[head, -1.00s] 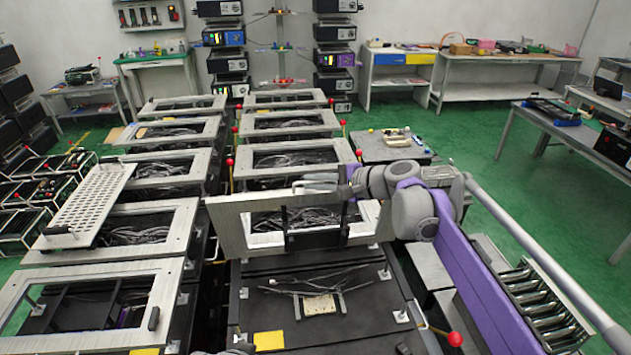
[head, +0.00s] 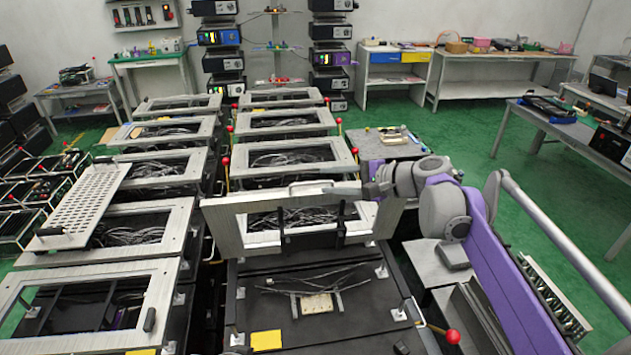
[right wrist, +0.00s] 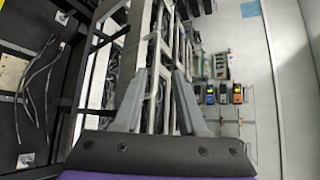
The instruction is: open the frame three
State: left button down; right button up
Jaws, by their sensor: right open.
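The frame (head: 222,232) at the front of the right-hand row is a light metal rectangle with a large opening. It stands raised, nearly upright, at the back of a dark base (head: 270,308) that lies uncovered. A pale handle (head: 309,186) shows at its top edge. My right gripper (head: 338,189) is at that top edge, by the handle, coming from the right. In the right wrist view its two grey fingers (right wrist: 158,84) are spread apart, with metal frame edges seen between and beyond them; I cannot tell whether they touch. My left gripper is out of view.
More framed fixtures (head: 291,123) stand behind in two rows. A perforated panel (head: 82,205) is tilted up on the left row. A red-knobbed lever (head: 452,336) sticks out at the base's right side. Green floor (head: 535,205) is open at right.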

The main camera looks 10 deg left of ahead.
jog(key=v, duration=0.5)
jog(key=shift+a, duration=0.1)
jog(key=s+d+f+n+h, duration=0.3)
jog(key=s+d+f, duration=0.3)
jog(key=s+f, duration=0.2)
jog(key=s+d+f+n+h, duration=0.3)
jog(key=s+d+f+h, duration=0.2)
jog(key=s, duration=0.7)
jog(key=s+d+f+n+h, duration=0.2)
jog(key=s+d+f+h, duration=0.2)
jog(key=s+d+f, duration=0.5)
notch_tip(320, 180, down, 4)
jog(key=shift+s+d+r+n+t+h, duration=0.2)
jog(key=shift+s+n+t+h, duration=0.15)
jog(key=shift+s, duration=0.2)
